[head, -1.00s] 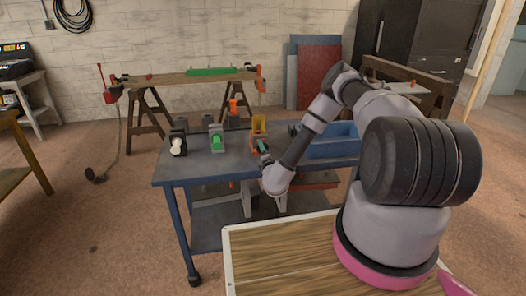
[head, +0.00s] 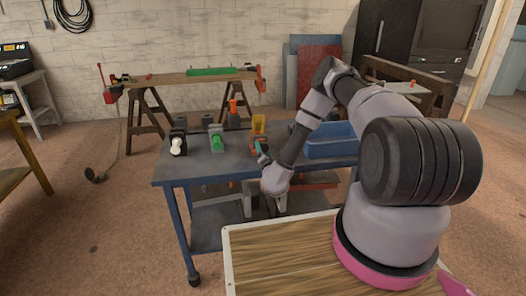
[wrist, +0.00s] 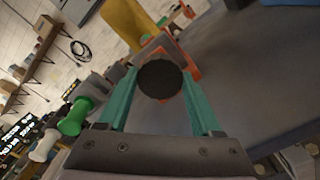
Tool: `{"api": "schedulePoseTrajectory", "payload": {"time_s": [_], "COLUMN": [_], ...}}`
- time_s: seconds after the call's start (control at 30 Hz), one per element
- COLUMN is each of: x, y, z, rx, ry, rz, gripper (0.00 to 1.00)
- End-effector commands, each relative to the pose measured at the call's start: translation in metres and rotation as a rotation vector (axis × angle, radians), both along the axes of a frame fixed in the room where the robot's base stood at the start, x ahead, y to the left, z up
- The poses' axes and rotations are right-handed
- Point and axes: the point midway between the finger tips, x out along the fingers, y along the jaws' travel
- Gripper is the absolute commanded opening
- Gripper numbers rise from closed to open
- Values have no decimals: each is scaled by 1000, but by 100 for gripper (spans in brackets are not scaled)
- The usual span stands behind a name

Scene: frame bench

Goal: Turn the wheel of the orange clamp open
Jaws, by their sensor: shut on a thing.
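The orange clamp (head: 255,142) stands on the blue-legged bench in the head view, partly hidden by my gripper. In the wrist view its orange body (wrist: 184,52) shows behind a dark round wheel (wrist: 160,79) facing the camera. My gripper (wrist: 161,90) has teal fingers, one on each side of the wheel, and is shut on it. The gripper also shows in the head view (head: 262,151) at the clamp's near side. The whole picture in the wrist view is tilted.
A clamp with a green handle (head: 217,141) and one with a white handle (head: 178,146) stand to the left on the bench (head: 200,172). A yellow part (head: 259,124) rises behind the orange clamp. A blue bin (head: 331,140) stands to the right, beyond my forearm.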

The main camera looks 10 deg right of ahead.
Motion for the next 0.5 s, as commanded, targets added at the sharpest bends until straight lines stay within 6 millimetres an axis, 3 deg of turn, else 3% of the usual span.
{"api": "schedulePoseTrajectory", "payload": {"time_s": [0.23,0.27,0.33,0.5], "x": [-1,-1,-1,0], "y": [0,0,0,0], "z": [-1,-1,-1,-1], "rx": [0,0,0,1], "ry": [3,3,2,1], "rz": [0,0,1,0], "gripper": [11,70,97,97]}}
